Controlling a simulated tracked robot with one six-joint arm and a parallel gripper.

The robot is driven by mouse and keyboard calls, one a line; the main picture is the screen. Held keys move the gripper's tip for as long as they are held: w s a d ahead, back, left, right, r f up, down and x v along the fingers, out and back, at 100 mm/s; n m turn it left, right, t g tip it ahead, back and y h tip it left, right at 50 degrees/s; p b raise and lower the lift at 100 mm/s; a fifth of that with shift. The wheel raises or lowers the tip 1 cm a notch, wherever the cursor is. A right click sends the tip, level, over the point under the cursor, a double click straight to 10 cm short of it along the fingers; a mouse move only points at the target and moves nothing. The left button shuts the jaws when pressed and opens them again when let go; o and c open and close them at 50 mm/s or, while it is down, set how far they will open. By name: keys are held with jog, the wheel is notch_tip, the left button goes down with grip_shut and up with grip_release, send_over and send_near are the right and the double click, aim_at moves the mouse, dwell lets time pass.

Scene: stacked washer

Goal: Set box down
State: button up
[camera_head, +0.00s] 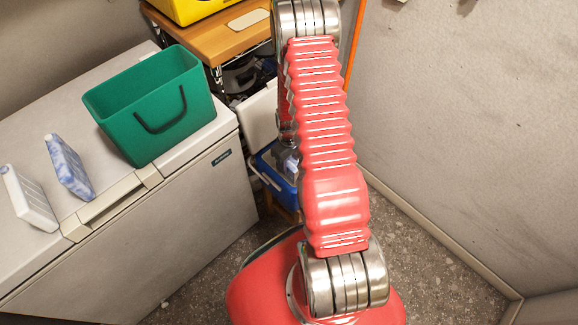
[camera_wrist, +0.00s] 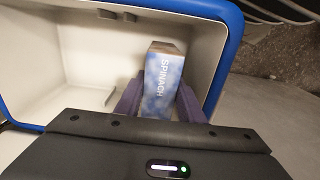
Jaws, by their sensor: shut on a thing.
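A blue and white box marked SPINACH (camera_wrist: 163,82) is between the two fingers of my gripper (camera_wrist: 159,98) in the wrist view. The gripper is shut on it. In that view the box shows against the white inside of a blue-rimmed cooler (camera_wrist: 234,50). I cannot tell whether the box touches the cooler's floor. In the head view the blue cooler (camera_head: 270,173) stands low behind my arm, with its white lid (camera_head: 259,116) raised.
A white chest freezer (camera_head: 190,235) stands at left, with a green bin (camera_head: 150,105) and two pale packs (camera_head: 68,165) (camera_head: 30,198) on top. A wooden-topped rack (camera_head: 215,40) holds a yellow container (camera_head: 185,8). A grey wall (camera_head: 480,130) bounds the right side.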

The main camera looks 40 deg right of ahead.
jog(key=shift+f, duration=0.8)
jog(key=o, duration=1.3)
jog(key=shift+f, duration=0.1)
jog(key=shift+r, duration=6.1)
jog(key=shift+r, duration=0.1)
